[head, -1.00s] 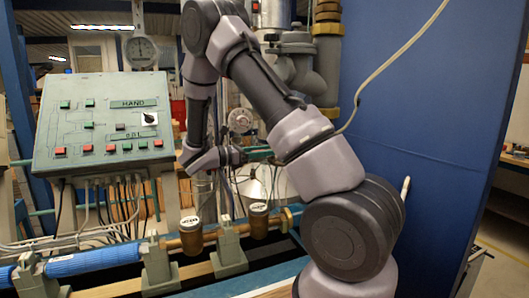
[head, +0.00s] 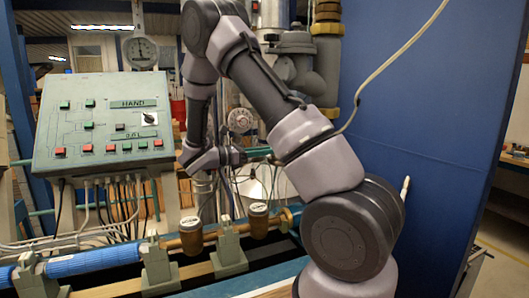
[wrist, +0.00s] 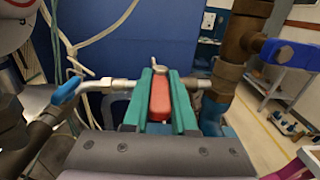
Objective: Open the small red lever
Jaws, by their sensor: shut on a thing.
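The small red lever (wrist: 161,100) shows in the middle of the wrist view, on a metal pipe fitting. My gripper (wrist: 165,88) has green fingers, one on each side of the lever, and is shut on it. The lever lies lengthwise between the fingers, pointing from the fitting back toward the palm. In the head view my gripper (head: 259,152) shows partly behind my arm, and I cannot make out the red lever there.
A blue-handled valve (wrist: 67,90) is at the left of the wrist view, and a larger blue handle (wrist: 290,53) is at the right beside a brown pipe (wrist: 243,40). A control panel (head: 105,122) stands left of my arm. A blue wall (head: 430,130) is at the right.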

